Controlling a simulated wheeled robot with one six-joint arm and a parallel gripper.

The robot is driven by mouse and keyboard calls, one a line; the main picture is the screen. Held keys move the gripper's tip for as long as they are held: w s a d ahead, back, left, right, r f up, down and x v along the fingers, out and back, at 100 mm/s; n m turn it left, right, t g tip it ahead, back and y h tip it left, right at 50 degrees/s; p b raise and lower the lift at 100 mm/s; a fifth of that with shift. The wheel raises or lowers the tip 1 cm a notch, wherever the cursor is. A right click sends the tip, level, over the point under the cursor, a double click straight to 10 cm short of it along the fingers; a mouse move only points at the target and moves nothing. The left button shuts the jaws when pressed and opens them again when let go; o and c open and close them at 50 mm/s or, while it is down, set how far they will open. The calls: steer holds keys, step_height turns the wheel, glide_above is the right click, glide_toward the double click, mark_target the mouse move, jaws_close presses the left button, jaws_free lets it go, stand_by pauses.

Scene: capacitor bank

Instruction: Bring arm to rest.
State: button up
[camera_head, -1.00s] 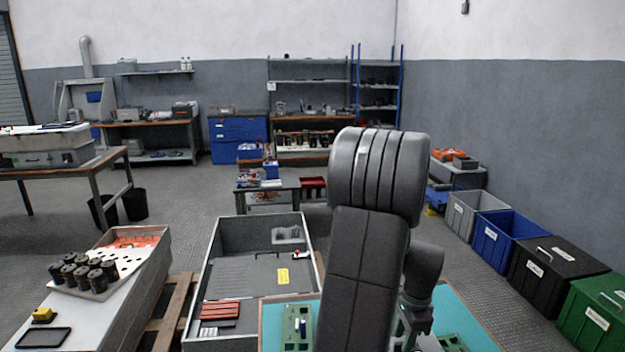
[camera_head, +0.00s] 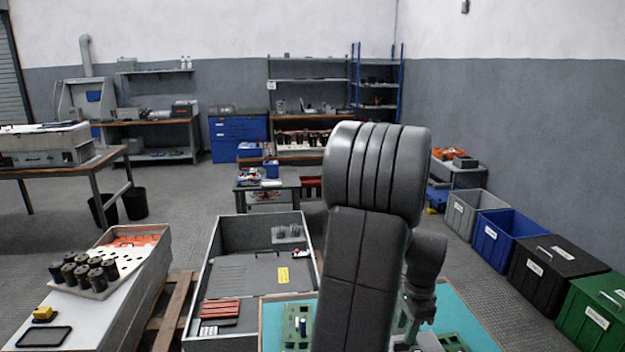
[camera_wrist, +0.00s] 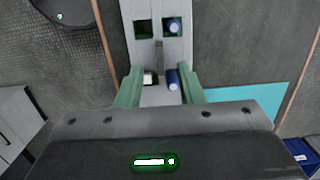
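My gripper (camera_wrist: 161,78) shows in the wrist view with its two green fingers apart. Between and beyond them are a grey fixture plate (camera_wrist: 158,50) with square pockets, a blue cylinder (camera_wrist: 172,80) and a small white-topped piece (camera_wrist: 149,78). Another blue-and-white cylinder (camera_wrist: 173,26) sits in a pocket further up. I see no finger pressing on any of these. In the head view my raised arm stands over the turquoise work mat (camera_head: 465,312) and hides much of it. A green board (camera_head: 297,322) lies left of my arm.
A grey open case (camera_head: 212,262) stands left of the mat. A white tray (camera_head: 118,280) of black cylinders (camera_head: 82,270) is on the left bench. Grey (camera_head: 462,215), blue (camera_head: 497,237), black (camera_head: 545,268) and green (camera_head: 590,312) bins line the right wall.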

step_height(320, 180, up, 10)
steer(key=f, duration=1.4)
steer(key=shift+s+a, duration=0.1)
steer(key=shift+a, duration=0.1)
step_height(320, 180, up, 3)
steer(key=shift+r+p, duration=0.1)
steer(key=shift+p, duration=0.95)
steer(key=shift+r, duration=0.3)
step_height(320, 180, up, 4)
steer(key=p, duration=0.3)
steer(key=shift+d, duration=0.1)
